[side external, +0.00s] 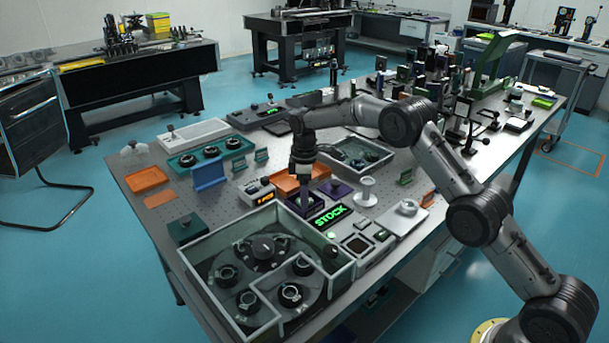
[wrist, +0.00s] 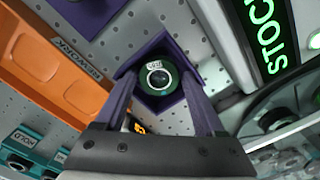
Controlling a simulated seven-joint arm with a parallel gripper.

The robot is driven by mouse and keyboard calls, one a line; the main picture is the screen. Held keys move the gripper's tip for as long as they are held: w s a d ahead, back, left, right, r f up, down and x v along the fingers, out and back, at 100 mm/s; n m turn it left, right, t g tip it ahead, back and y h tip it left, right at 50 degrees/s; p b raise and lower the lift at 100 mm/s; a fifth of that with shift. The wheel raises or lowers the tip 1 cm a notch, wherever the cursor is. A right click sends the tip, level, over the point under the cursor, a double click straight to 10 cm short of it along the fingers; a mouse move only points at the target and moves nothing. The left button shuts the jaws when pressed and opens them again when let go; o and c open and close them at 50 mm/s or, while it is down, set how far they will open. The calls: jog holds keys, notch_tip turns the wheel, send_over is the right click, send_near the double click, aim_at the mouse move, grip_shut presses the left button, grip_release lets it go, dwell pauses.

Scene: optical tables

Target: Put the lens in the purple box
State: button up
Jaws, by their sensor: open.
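The lens (wrist: 158,78), a dark green round mount with a black ring and a small white label, lies inside the small open purple box (wrist: 172,44). My gripper (wrist: 156,84) is open above the box, its two fingers apart on either side of the lens. I cannot tell whether the fingertips touch the box walls. In the side external view my gripper (side external: 305,202) points down over the purple box (side external: 318,209), which it partly covers. The lens cannot be made out there.
A lit STOCK sign (side external: 331,215) stands beside the box, near the walled glass-sided carousel (side external: 333,282). A teal HOLD rack (wrist: 30,140) is lower left. The table is crowded around the box.

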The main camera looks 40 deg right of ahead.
notch_tip(320, 180, up, 12)
jog(key=shift+r, duration=0.2)
jog(key=s+a+r+m+t, duration=0.2)
jog(key=s+r+m+t, duration=0.15)
jog(key=s+r, duration=1.3)
jog(key=s+f+m+t, duration=0.1)
jog(key=s+f, duration=0.3)
jog(key=s, duration=0.9)
jog(key=s+f+m+t, duration=0.1)
jog(key=s+f+m, duration=0.3)
jog(key=s, duration=0.9)
jog(key=shift+s+a+f+m, duration=0.2)
jog(key=shift+a+f+m, duration=0.1)
jog(key=shift+m, duration=0.05)
